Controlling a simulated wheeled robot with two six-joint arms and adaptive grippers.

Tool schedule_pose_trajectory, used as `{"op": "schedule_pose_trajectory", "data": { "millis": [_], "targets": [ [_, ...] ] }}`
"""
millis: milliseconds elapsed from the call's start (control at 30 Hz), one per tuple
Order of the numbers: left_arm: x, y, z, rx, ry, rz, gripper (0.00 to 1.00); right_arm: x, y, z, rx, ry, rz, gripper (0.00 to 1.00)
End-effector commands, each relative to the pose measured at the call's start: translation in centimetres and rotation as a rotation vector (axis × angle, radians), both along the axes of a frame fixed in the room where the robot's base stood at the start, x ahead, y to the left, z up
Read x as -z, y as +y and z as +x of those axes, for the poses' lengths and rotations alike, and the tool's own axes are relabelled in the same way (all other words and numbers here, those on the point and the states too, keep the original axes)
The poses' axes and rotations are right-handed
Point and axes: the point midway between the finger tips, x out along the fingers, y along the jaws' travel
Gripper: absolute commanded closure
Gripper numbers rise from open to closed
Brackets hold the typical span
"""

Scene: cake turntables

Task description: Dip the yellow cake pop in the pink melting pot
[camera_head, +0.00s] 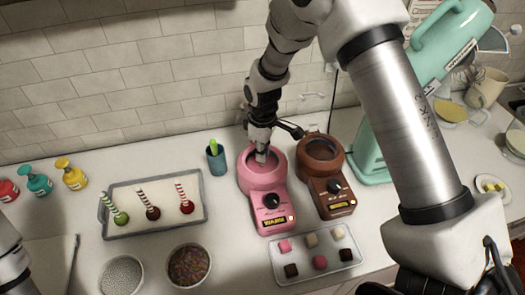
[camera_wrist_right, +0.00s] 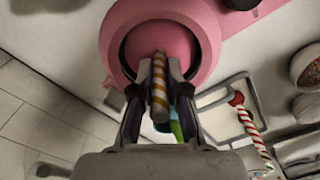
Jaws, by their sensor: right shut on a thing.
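The pink melting pot (camera_head: 264,183) stands near the back wall, with its round bowl on top and a dial on its front. My right gripper (camera_head: 262,150) points down over its bowl. In the right wrist view the gripper (camera_wrist_right: 160,95) is shut on the gold-and-white striped stick (camera_wrist_right: 159,88) of the yellow cake pop. The stick runs to the opening of the pink pot (camera_wrist_right: 205,45). The ball of the pop is hidden, so I cannot tell how deep it sits. My left gripper is out of view; only part of that arm shows at the lower left.
A brown melting pot (camera_head: 338,196) stands just right of the pink one. A tray (camera_head: 128,232) with three other cake pops lies left, near a teal cup (camera_head: 216,160). Bowls of sprinkles (camera_head: 188,266) and a sweets tray (camera_head: 345,262) are in front. A mint mixer (camera_head: 372,150) stands right.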

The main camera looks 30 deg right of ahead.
Motion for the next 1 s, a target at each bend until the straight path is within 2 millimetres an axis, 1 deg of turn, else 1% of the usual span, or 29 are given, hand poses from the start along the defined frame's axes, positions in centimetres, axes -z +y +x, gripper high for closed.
{"op": "schedule_pose_trajectory", "data": {
  "millis": [100,1000],
  "targets": [
    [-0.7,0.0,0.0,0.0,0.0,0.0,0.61,-0.8,0.0,0.0,0.0,0.0,0.0,1.0],
    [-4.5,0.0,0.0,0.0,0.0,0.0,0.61,-5.1,0.0,0.0,0.0,0.0,0.0,1.0]
  ]
}}
